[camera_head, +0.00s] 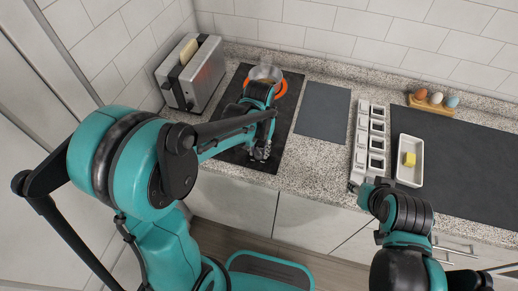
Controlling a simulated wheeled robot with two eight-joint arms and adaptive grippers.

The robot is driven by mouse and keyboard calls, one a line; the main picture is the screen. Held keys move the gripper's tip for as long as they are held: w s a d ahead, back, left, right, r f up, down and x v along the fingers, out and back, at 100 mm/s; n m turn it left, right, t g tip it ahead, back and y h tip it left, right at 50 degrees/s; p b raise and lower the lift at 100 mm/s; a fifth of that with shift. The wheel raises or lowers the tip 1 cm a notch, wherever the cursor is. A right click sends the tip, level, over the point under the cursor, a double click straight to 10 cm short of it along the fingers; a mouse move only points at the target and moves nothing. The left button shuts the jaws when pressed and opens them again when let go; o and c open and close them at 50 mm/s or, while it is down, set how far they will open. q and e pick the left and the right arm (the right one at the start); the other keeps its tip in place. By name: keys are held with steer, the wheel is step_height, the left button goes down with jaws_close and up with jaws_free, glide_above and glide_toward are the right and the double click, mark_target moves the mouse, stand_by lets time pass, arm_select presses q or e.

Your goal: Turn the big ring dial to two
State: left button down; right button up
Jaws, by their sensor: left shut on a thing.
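My left gripper (261,152) points down at the front part of the black cooktop (233,157). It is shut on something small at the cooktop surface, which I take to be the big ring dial. The gripper hides most of it, so I cannot read its mark or setting. My right arm comes in from the lower right and ends near the counter's front edge, by the grey rack. Its fingers are too small and covered to tell open from shut.
A metal pot (266,73) with orange handles stands at the cooktop's back. A toaster (201,75) is left of it. A dark mat (323,111), a grey rack (361,140), a white dish (401,178) with a yellow block (409,159) and an egg holder (433,106) are to the right.

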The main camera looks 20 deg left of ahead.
mark_target(259, 151)
arm_select(q)
steer(key=shift+m, duration=0.5)
steer(key=c, duration=1.2)
jaws_free()
steer(key=shift+o, duration=0.2)
step_height(259, 151, up, 12)
steer(key=s+a+f+t, duration=0.1)
steer(key=s+a+t, duration=0.1)
steer(key=s, duration=0.3)
steer(key=s+a+n+t, duration=0.1)
steer(key=s+a+t, duration=0.1)
steer(key=s+t, duration=0.3)
steer(key=shift+s+a+f, duration=0.35)
steer(key=shift+s, duration=0.2)
